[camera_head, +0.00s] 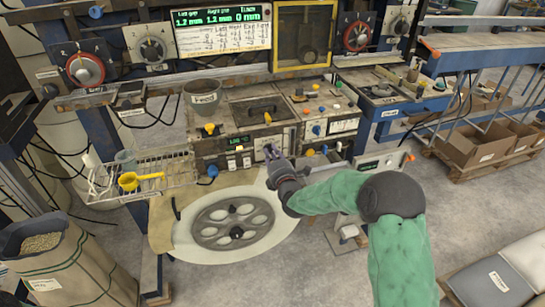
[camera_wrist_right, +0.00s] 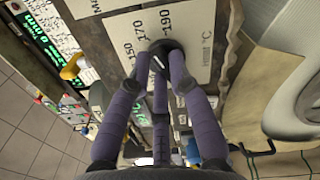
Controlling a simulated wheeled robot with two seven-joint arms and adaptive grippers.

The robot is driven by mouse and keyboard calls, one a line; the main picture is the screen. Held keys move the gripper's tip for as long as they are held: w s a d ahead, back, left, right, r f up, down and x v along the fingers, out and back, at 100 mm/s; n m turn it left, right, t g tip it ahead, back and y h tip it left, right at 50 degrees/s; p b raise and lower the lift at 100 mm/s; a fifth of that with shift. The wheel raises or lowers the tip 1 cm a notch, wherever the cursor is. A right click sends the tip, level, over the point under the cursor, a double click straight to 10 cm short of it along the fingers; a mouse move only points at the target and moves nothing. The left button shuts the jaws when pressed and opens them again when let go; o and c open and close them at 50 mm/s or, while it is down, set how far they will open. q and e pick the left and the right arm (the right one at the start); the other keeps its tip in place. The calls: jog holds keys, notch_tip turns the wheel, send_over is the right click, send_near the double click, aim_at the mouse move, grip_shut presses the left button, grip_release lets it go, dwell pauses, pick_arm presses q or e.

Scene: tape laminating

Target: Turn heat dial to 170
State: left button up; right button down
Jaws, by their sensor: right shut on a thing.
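The heat dial (camera_wrist_right: 172,48) is a dark round knob on a white plate (camera_wrist_right: 205,68) marked 150, 170, 190 and "Heat °C" in the right wrist view. A short white mark shows on the knob, but I cannot tell exactly which number it indicates. My right gripper (camera_wrist_right: 158,80) has its purple-grey fingers closed around the knob. In the head view my right gripper (camera_head: 271,153) reaches the front of the machine from the right and hides the dial. My left gripper is not in view.
A wire rack with a yellow funnel (camera_head: 128,181) stands to the left. A grey bucket (camera_head: 203,97) and small coloured knobs sit on the machine. A sack of pellets (camera_head: 62,263) stands at lower left.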

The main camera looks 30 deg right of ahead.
jog(key=shift+n, duration=0.7)
jog(key=c, duration=1.1)
grip_release()
jog(key=v, duration=1.2)
jog(key=shift+a, duration=0.1)
